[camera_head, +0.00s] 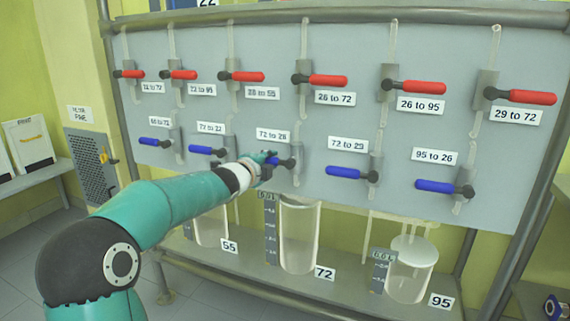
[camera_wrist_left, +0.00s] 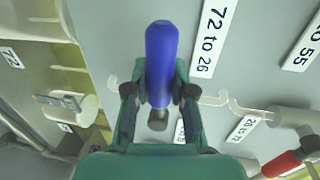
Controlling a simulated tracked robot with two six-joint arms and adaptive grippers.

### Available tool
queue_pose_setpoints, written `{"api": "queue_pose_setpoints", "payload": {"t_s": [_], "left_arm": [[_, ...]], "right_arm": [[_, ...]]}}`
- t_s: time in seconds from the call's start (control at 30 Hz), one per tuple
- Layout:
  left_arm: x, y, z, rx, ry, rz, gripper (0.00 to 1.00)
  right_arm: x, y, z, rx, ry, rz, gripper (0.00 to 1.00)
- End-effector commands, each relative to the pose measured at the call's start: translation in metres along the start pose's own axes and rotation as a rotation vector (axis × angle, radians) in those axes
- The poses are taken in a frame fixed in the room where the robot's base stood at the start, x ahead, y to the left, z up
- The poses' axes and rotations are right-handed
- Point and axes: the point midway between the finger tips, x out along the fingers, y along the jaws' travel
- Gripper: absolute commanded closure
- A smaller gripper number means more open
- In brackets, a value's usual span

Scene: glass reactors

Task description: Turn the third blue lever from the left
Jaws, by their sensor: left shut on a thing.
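The third blue lever from the left (camera_head: 273,160) is on the lower row of the grey panel, under the label "72 to 26" (camera_head: 272,135). Its handle lies about level and points left from its dark pivot. My left gripper (camera_head: 266,160) is at this lever and partly hides its handle. In the left wrist view the blue handle (camera_wrist_left: 161,58) stands between the two fingers of my left gripper (camera_wrist_left: 160,92), which are shut on it near the pivot end. My right gripper is in neither view.
Other blue levers flank it: the second (camera_head: 206,150) close on the left, the fourth (camera_head: 352,174) on the right. Red levers (camera_head: 327,80) form the row above. Glass vessels (camera_head: 300,240) stand on the shelf below. Free room lies in front of the panel's right half.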

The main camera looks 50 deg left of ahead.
Motion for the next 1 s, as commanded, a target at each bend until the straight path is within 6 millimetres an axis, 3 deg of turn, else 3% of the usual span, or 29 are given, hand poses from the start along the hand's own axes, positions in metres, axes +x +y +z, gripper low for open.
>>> {"api": "queue_pose_setpoints", "payload": {"t_s": [0.47,0.5,0.63,1.0], "left_arm": [[-0.0035,0.0043,0.0044,0.019,-0.008,0.009,1.00],[-0.0036,0.0043,0.0044,0.018,-0.008,0.009,0.69],[-0.0039,0.0034,0.0055,0.016,-0.010,0.007,0.49],[-0.0079,0.0014,0.0076,0.014,-0.014,0.004,0.49]], "right_arm": [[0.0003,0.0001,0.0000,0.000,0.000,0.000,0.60],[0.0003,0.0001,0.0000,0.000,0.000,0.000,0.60],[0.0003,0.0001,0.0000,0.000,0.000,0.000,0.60],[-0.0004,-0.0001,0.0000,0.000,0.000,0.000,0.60]]}}
